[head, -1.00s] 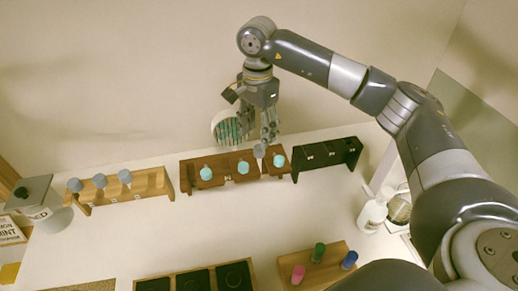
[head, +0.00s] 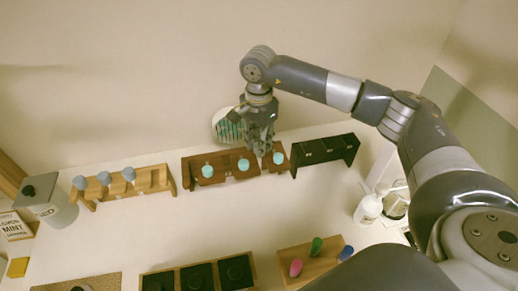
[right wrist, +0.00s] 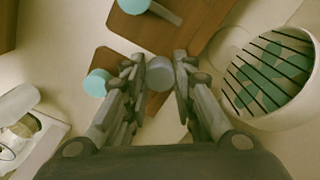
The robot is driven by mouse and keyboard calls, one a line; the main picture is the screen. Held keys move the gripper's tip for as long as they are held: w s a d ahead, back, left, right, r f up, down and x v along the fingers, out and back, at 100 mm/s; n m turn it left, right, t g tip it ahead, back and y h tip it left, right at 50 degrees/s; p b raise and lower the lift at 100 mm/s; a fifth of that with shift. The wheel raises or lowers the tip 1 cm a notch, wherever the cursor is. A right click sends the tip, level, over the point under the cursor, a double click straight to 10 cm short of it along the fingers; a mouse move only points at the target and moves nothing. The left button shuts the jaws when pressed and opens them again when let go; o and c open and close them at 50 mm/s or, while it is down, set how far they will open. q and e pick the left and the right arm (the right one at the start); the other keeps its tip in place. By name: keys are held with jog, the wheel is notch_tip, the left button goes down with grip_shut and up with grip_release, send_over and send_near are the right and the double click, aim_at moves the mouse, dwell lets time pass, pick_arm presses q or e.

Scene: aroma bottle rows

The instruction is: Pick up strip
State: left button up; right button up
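My right gripper (head: 260,148) is low over the right part of the dark brown rack (head: 226,180). In the right wrist view, its fingertips (right wrist: 160,70) sit close on both sides of a small round grey top (right wrist: 160,73), with no clear gap. What lies below that grey top is hidden, so I cannot tell whether it is a strip. Teal tops stand in the same rack, one beside the gripper (head: 278,158). A white round holder (right wrist: 268,75) with dark stripes and a green pattern is right of the fingers. My left gripper is not in view.
A light wood rack with blue-grey tops (head: 105,178) is at left, and a black rack (head: 324,152) at right. A white bottle (head: 368,208) and a small wood stand with coloured pegs (head: 312,262) are nearer. The table's middle is clear.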

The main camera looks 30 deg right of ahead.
jog(key=shift+w+r, duration=0.1)
jog(key=shift+r, duration=0.05)
notch_tip(320, 180, up, 18)
jog(key=b, duration=0.3)
dwell(0.4)
